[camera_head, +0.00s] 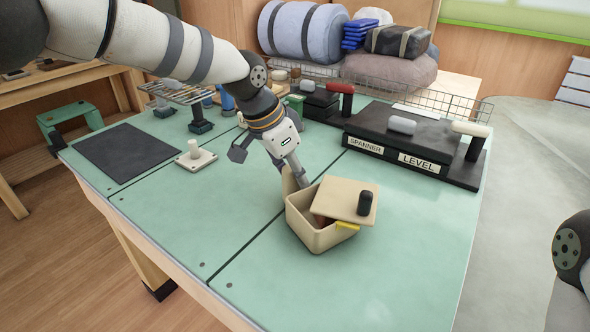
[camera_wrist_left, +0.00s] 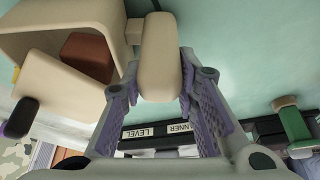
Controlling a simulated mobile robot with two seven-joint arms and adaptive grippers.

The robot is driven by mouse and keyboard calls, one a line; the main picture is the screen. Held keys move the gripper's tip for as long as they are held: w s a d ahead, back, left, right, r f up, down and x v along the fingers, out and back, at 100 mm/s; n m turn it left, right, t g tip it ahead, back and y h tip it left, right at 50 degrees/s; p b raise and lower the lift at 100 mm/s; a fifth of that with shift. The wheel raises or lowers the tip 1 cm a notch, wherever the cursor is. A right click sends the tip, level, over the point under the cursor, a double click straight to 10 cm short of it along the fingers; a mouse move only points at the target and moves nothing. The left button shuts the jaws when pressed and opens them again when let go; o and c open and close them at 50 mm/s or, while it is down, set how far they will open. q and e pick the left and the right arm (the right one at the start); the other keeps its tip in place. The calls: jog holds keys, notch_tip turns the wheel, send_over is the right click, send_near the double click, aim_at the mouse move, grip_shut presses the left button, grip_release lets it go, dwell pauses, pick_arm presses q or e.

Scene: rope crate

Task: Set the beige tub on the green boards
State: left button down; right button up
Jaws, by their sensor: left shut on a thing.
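The beige tub (camera_head: 318,236) is at the middle of the green boards (camera_head: 400,210) in the head view. I cannot tell whether its base touches them. A beige lid (camera_head: 345,199) with a black knob lies askew over its opening. My left gripper (camera_head: 297,183) is at the tub's far left side. In the left wrist view its fingers (camera_wrist_left: 160,82) are shut on the tub's rounded beige handle (camera_wrist_left: 160,50). The tub's open inside (camera_wrist_left: 40,48) shows there, with a reddish-brown block (camera_wrist_left: 88,55) in it. My right gripper is out of view.
A dark stand (camera_head: 400,140) labelled SPANNER and LEVEL is behind the tub, to the right. A dark mat (camera_head: 125,152) and a white peg block (camera_head: 195,158) lie to the left. A wire rack stands at the back. The front boards are clear.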

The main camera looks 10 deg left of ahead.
pick_arm(q)
jog(key=shift+f, duration=0.15)
jog(key=c, duration=1.2)
grip_release()
jog(key=shift+c, duration=0.8)
jog(key=shift+c, duration=0.9)
jog(key=o, duration=0.6)
jog(key=v, duration=1.2)
